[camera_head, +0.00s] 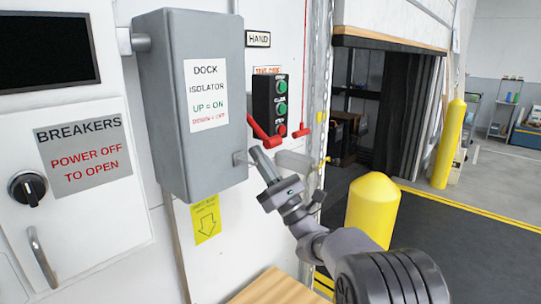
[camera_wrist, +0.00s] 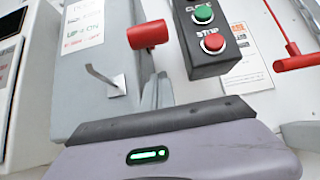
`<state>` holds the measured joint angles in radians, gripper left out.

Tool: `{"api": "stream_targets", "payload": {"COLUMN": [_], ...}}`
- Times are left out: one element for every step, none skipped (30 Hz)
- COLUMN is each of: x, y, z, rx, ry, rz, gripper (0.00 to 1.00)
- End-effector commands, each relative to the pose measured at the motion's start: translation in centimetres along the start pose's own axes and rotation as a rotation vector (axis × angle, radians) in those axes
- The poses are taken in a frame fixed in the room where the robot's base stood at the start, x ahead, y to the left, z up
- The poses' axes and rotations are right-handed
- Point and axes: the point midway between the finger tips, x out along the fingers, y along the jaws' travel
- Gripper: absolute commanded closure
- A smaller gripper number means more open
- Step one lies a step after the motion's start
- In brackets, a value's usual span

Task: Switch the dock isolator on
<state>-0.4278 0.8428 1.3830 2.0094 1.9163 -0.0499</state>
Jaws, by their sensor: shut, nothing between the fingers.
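The grey dock isolator box (camera_head: 208,150) is on the wall at left centre, with a label reading UP = ON, DOWN = OFF. Its red lever (camera_head: 262,134) is at the box's right side, with the arm sloping down to the grip at its lower end. The red grip also shows in the wrist view (camera_wrist: 147,34), above the fingers. My gripper (camera_head: 256,153) is shut and empty, its tip just below the lever grip. I cannot tell whether they touch.
A black box with green and red buttons (camera_head: 262,100) and another red handle (camera_head: 300,131) are right of the isolator. A small metal tab (camera_wrist: 105,80) sticks out from the isolator's side. A yellow bollard (camera_head: 373,208) stands to the right. A breaker panel (camera_head: 75,215) is at left.

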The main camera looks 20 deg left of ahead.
Motion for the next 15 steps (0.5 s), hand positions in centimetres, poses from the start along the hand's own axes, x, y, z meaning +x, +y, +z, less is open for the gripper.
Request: {"api": "stream_targets", "payload": {"x": [-0.7, -0.9, -1.2, -1.3, -1.4, -1.4, -1.5, -1.6, -1.6, -1.6, -1.6, -1.6, -1.6, -1.6, -1.6], "y": [-0.1, -0.1, -0.1, -0.1, -0.1, -0.1, -0.1, -0.1, -0.1, -0.1, -0.1, -0.1, -0.1, -0.1, -0.1], "z": [0.9, 1.4, 1.9, 2.3, 2.6, 2.9, 3.2, 3.3, 3.5, 3.6, 3.6, 3.7, 3.7, 3.7, 3.7], "rx": [-0.003, -0.003, -0.003, -0.004, -0.003, -0.003, -0.002, -0.002, -0.001, -0.001, -0.001, -0.001, -0.001, -0.001, -0.001], "ry": [-0.001, -0.001, 0.000, 0.000, 0.001, 0.001, 0.001, 0.001, 0.001, 0.001, 0.001, 0.001, 0.001, 0.001, 0.001], "rz": [-0.003, -0.003, -0.003, -0.002, -0.002, -0.001, -0.001, -0.002, -0.002, -0.002, -0.002, -0.002, -0.002, -0.002, -0.002], "gripper": [1.00, 1.00, 1.00, 1.00, 1.00, 1.00, 1.00, 1.00, 1.00, 1.00, 1.00, 1.00, 1.00, 1.00, 1.00]}}
